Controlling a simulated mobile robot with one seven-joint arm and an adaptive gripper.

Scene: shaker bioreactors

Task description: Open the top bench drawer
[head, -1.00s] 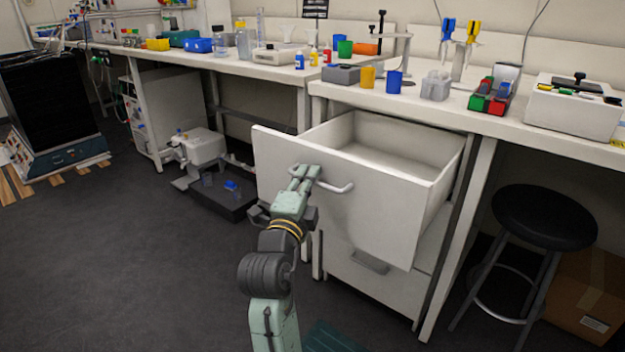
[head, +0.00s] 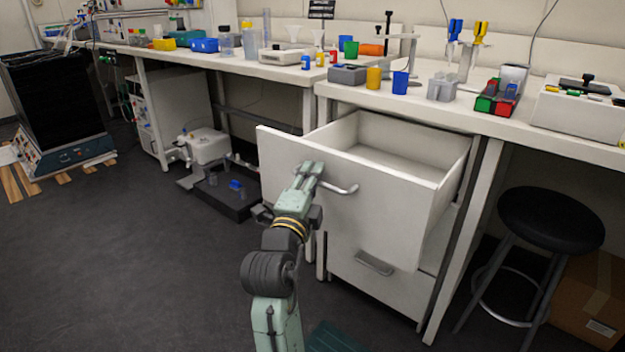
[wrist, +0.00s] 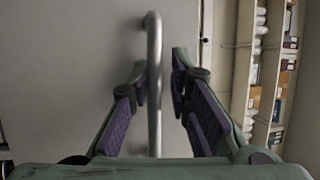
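The top bench drawer (head: 345,190) is a white box, pulled far out from under the bench, with its bare interior showing. Its silver bar handle (head: 341,188) is on the front panel; it also stands upright in the wrist view (wrist: 154,60). My gripper (head: 312,170) is at the left part of the handle. In the wrist view my gripper's fingers (wrist: 160,85) are apart, one on each side of the bar. A gap shows between the bar and the right finger; the left finger is very close to the bar, and contact is unclear.
A second, shut drawer (head: 370,285) with its own handle is below. A black stool (head: 550,220) and a cardboard box (head: 590,300) stand at the right. A dark tray (head: 230,203) lies on the floor to the left. The floor at the left front is free.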

